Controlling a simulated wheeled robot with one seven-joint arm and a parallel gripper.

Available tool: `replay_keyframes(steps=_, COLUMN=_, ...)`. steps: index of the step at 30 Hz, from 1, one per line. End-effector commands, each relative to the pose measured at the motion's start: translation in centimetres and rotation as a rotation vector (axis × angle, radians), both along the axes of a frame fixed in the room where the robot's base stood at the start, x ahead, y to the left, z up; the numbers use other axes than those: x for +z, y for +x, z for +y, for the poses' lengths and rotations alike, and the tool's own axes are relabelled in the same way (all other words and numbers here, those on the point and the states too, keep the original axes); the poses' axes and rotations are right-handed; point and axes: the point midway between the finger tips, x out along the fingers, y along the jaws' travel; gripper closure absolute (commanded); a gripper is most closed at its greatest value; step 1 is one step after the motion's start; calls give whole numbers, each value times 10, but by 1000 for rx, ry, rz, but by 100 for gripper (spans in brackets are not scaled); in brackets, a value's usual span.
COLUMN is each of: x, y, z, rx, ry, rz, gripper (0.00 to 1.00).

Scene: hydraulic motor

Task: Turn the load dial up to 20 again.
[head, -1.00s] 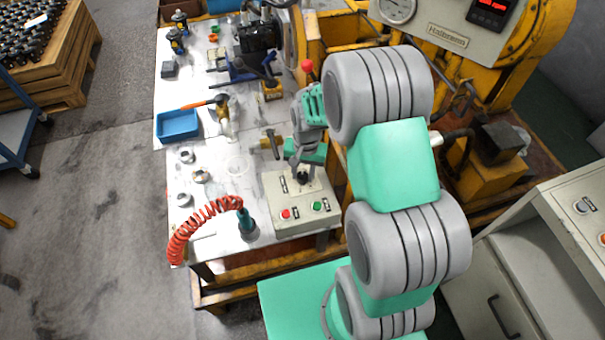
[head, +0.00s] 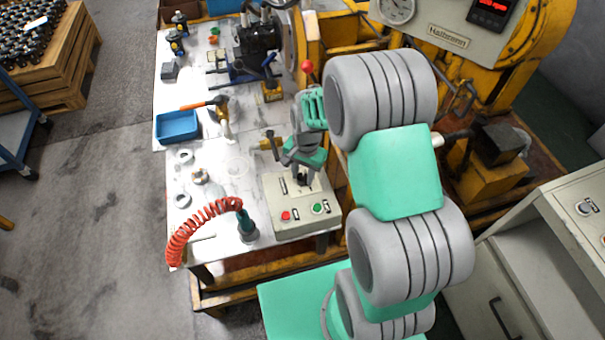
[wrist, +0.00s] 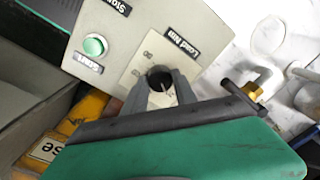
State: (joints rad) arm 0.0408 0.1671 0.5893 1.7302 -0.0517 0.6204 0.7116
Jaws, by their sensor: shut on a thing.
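The load dial (wrist: 158,77) is a round black knob on a light plate, under a label reading "Load Nm", in the wrist view. It sits on the grey control box (head: 291,217), which also carries a red and a green button. My gripper (wrist: 160,84) has its two grey fingers on either side of the knob and is shut on it. In the head view my gripper (head: 302,180) comes down on the upper part of the box and mostly hides the dial. The scale numbers and the pointer are too small or covered to read.
The green start button (wrist: 94,46) is close to the dial plate. A coiled red hose (head: 205,218) and a blue bin (head: 177,126) are on the table left of the box. A brass fitting (wrist: 252,91) lies near my gripper's right side.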

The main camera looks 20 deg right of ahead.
Motion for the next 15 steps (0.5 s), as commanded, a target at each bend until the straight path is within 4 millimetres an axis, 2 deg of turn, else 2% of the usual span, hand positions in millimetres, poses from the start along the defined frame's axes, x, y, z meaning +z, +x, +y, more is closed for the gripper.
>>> replay_keyframes(steps=1, x=1, y=1, z=0, rx=1, ry=0, rz=-1, gripper=66)
replay_keyframes(steps=9, x=0, y=0, z=0, rx=1, ry=0, rz=-1, gripper=45)
replay_keyframes(steps=15, x=0, y=0, z=0, rx=1, ry=1, rz=-1, gripper=45)
